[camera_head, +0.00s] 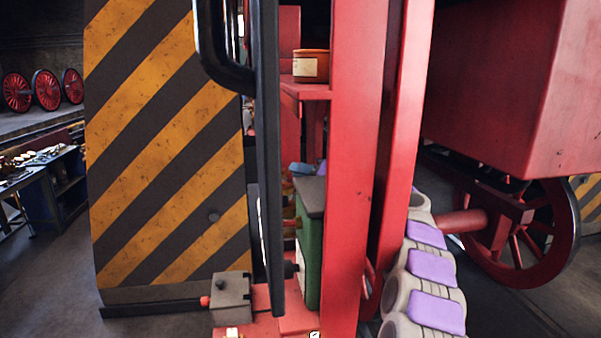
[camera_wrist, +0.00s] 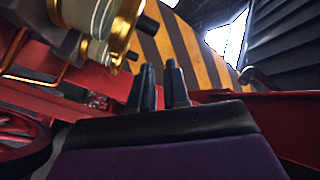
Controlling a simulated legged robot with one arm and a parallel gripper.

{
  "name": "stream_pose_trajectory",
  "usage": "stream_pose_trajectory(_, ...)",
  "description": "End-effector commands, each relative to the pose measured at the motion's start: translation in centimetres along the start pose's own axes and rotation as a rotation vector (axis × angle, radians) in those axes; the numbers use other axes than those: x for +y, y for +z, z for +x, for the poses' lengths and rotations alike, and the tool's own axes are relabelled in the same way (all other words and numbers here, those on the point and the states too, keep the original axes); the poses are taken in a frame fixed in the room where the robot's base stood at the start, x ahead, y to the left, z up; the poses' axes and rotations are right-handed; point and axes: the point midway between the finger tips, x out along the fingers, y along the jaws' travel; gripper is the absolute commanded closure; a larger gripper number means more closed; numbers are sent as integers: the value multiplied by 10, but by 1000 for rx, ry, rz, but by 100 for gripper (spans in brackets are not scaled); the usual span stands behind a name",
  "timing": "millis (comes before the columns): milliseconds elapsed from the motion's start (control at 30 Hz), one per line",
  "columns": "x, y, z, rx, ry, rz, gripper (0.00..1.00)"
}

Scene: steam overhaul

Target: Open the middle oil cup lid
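In the wrist view, the two dark fingers of my gripper (camera_wrist: 163,75) point up and stand apart, with nothing seen between them. Brass-ringed pale metal fittings (camera_wrist: 98,18) are close at the upper left, to the left of and beyond the fingertips. They are cut off by the top edge, and I cannot tell whether they are oil cups. No oil cup lid can be made out for certain in either view. My gripper is not in sight in the head view; only my grey and purple arm shows at the lower right.
A yellow-and-black striped panel (camera_head: 165,150) fills the left of the head view. Red upright beams (camera_head: 352,170) stand in the middle, beside a green box (camera_head: 309,245). A tin (camera_head: 311,66) sits on a red ledge. A red wheel (camera_head: 520,235) is at the right.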

Motion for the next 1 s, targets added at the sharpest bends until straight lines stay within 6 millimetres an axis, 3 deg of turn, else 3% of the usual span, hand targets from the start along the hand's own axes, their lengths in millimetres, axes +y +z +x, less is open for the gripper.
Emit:
stream_pose_trajectory(167,1,-1,-1,1,0,0,100)
stream_pose_trajectory(500,0,1,2,-1,1,0,100)
stream_pose_trajectory(1000,0,0,0,0,1,0,56)
